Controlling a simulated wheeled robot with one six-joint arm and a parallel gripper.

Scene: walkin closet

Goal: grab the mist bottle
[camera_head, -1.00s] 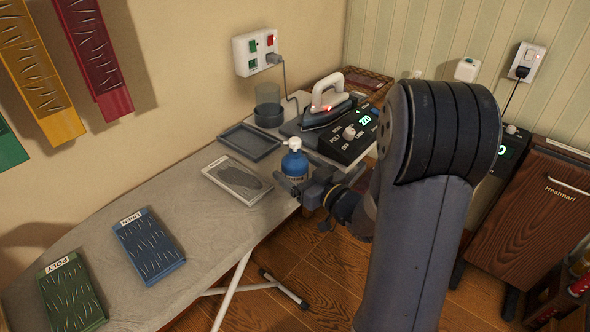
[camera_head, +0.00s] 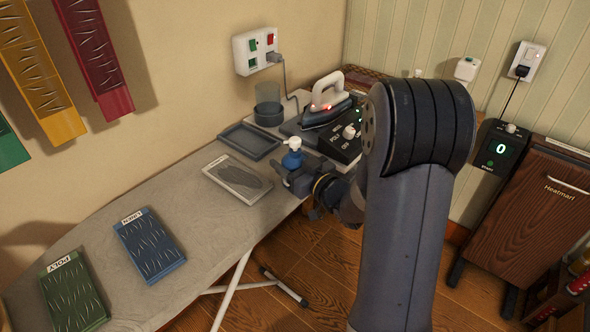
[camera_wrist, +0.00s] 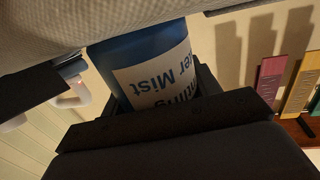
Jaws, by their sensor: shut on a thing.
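The mist bottle (camera_head: 293,158) is blue with a white spray top and is upright at the right edge of the ironing board (camera_head: 192,204). In the wrist view the blue bottle (camera_wrist: 122,50) shows a white label ending in "er Mist". My gripper (camera_head: 297,180) is at the board's edge, shut on the bottle's body. In the wrist view the jaws (camera_wrist: 160,108) sit around the bottle. The lower part of the bottle is hidden behind my gripper in the head view, so I cannot tell whether its base touches the board.
An empty dark tray (camera_head: 249,141), a grey plate (camera_head: 238,178) and a clear container (camera_head: 268,106) are nearby. Blue (camera_head: 148,246) and green (camera_head: 73,290) pads lie at the board's near end.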

